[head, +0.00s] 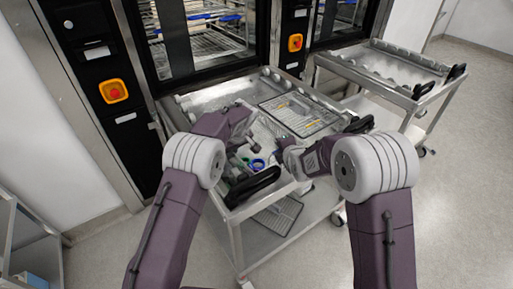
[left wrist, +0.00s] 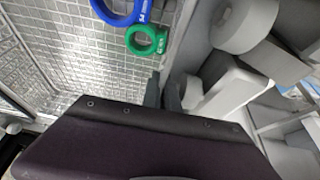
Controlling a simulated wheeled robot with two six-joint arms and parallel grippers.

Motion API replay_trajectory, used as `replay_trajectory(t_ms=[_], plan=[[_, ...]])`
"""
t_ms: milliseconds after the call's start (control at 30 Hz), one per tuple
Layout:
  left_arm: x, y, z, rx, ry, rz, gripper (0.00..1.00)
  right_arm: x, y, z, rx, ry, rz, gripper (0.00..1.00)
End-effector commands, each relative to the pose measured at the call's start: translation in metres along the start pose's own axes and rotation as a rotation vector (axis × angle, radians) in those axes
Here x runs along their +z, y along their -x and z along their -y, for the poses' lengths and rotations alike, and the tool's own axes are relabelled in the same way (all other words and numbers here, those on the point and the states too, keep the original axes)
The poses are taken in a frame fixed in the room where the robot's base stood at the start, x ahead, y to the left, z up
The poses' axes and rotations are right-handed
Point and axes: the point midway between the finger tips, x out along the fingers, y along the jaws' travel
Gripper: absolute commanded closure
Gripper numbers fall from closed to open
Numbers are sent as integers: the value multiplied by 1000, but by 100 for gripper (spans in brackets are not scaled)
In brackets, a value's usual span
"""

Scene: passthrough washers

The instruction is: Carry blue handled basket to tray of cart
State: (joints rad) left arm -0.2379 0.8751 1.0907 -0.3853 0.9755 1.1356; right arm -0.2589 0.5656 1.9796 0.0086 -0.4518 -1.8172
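A wire mesh basket shows in the left wrist view (left wrist: 85,75), with a blue ring (left wrist: 122,12) and a green ring (left wrist: 147,41) at its rim. In the head view the blue ring (head: 258,164) sits on the cart's near half, between my arms. My left gripper (left wrist: 162,92) has its dark fingers close together at the basket's rim; whether they pinch it I cannot tell. My right gripper (head: 284,150) is at the cart's right of the rings, its fingers unclear. The cart tray (head: 190,98) lies under both hands. My arms hide much of the basket.
Another wire basket (head: 300,113) with yellow-marked items lies on the tray's far right. Blue bars (head: 230,17) show inside the open washer behind. A second cart (head: 372,62) with a mostly empty top stands to the right. Open floor (head: 470,190) lies at right.

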Motion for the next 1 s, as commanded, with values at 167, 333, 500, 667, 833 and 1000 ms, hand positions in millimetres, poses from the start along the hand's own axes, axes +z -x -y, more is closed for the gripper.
replay_trajectory(t_ms=[167, 333, 500, 667, 833, 1000], plan=[[0, 1, 0, 1, 1, 0, 100, 0, 0, 1, -2, 0, -1, 100], [0, 1, 0, 1, 1, -1, 100, 0, 0, 1, -2, 0, -1, 100], [-1, 2, -1, 3, 1, -2, 100, 0, 1, -1, 1, 0, 0, 100], [-6, 13, -1, 3, 1, -2, 100, 3, 6, -11, 1, 0, 0, 100], [-15, 34, -1, 3, 1, -3, 100, 8, 18, -31, 1, 0, 0, 100], [-21, 50, -1, 3, 1, -2, 100, 11, 26, -45, 1, 0, 0, 100]])
